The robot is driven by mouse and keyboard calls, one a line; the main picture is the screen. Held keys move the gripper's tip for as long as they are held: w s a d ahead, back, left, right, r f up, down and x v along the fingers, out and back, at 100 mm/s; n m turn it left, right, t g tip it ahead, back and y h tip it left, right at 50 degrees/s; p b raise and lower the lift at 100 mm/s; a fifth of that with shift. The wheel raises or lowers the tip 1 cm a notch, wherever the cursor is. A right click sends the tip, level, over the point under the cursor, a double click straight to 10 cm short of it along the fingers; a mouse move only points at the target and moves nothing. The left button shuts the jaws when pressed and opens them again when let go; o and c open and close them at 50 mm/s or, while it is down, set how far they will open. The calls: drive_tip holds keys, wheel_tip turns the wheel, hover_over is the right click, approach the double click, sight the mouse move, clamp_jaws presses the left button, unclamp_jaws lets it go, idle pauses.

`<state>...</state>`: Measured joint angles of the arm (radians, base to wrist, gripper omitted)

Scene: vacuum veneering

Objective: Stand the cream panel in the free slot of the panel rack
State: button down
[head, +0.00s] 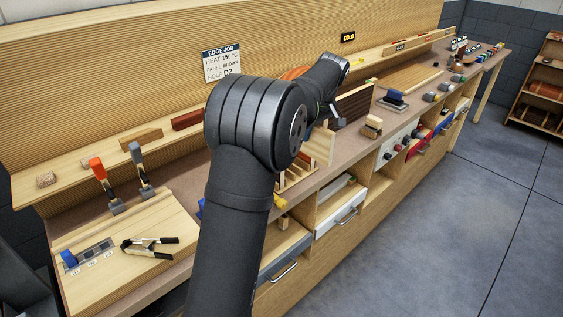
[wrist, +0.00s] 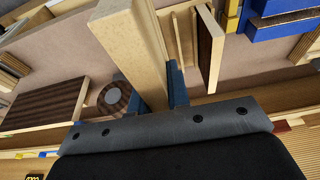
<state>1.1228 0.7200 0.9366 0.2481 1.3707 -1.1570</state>
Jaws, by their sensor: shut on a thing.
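The cream panel (wrist: 133,45) is between the blue fingers of my gripper (wrist: 150,88) in the wrist view, and the gripper is shut on it. It extends away from the fingers, beside the panel rack (wrist: 184,40), and hides part of it. A brown-faced panel (wrist: 211,48) stands at the rack's right side. In the head view the cream panel (head: 323,144) is upright below my gripper (head: 335,118), close to the slotted rack (head: 294,178). My arm covers much of the rack there. I cannot tell whether the panel's lower edge is in a slot.
A dark striped board (wrist: 45,104) and a round roll (wrist: 112,97) are left of the fingers in the wrist view. Blue and yellow pieces (wrist: 285,22) are at top right. An open drawer (head: 340,205) juts from the bench front. The floor (head: 460,220) is clear.

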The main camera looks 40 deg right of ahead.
drive_tip(key=shift+w+a+f, duration=0.25)
drive_tip(key=shift+w+f, duration=1.5)
drive_tip(key=shift+w, duration=0.05)
drive_tip(key=shift+w+a+f, duration=0.3)
drive_tip(key=shift+w+f, duration=1.45)
drive_tip(key=shift+w, duration=0.05)
drive_tip(key=shift+w+a+f, duration=0.25)
drive_tip(key=shift+w+f, duration=1.5)
drive_tip(key=shift+w, duration=0.05)
drive_tip(key=shift+f, duration=0.2)
drive_tip(key=c, duration=1.4)
unclamp_jaws()
drive_tip(key=shift+o, duration=0.2)
drive_tip(key=shift+r, duration=0.1)
drive_tip(key=v, duration=1.2)
drive_tip(key=shift+r, duration=0.1)
